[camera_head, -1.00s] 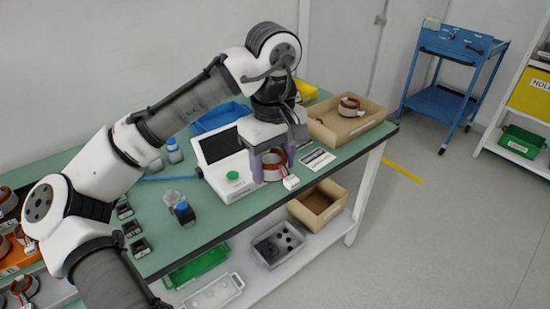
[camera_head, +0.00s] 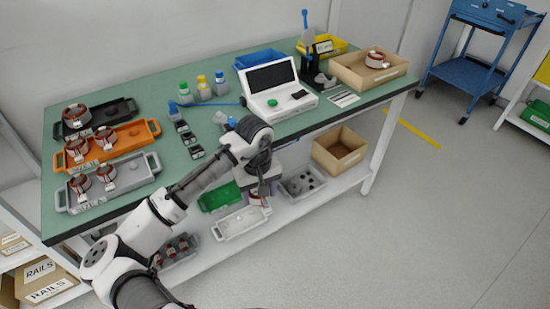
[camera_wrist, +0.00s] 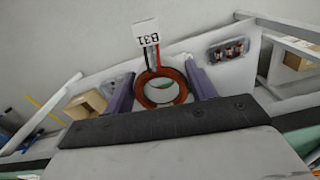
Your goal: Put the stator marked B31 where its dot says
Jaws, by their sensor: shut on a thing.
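The stator marked B31 (camera_wrist: 177,93) is a copper-coloured ring between the purple fingers of my gripper (camera_wrist: 160,88) in the wrist view. Its white tag (camera_wrist: 146,32) reads B31 and hangs out on black and red leads. My gripper (camera_head: 262,192) is shut on it, in front of the table's front edge in the head view. There the stator is mostly hidden and too small to make out well. I cannot see a dot on it. The white tester (camera_head: 280,102) with a dark screen and green button stands on the table with no stator visible on it.
Black (camera_head: 122,112), orange (camera_head: 140,130) and grey (camera_head: 142,178) trays with stators are at the table's left. A cardboard box (camera_head: 345,75) with a stator is at the right. The lower shelf holds green (camera_head: 228,192) and white (camera_head: 222,233) trays, another stator tray and a box.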

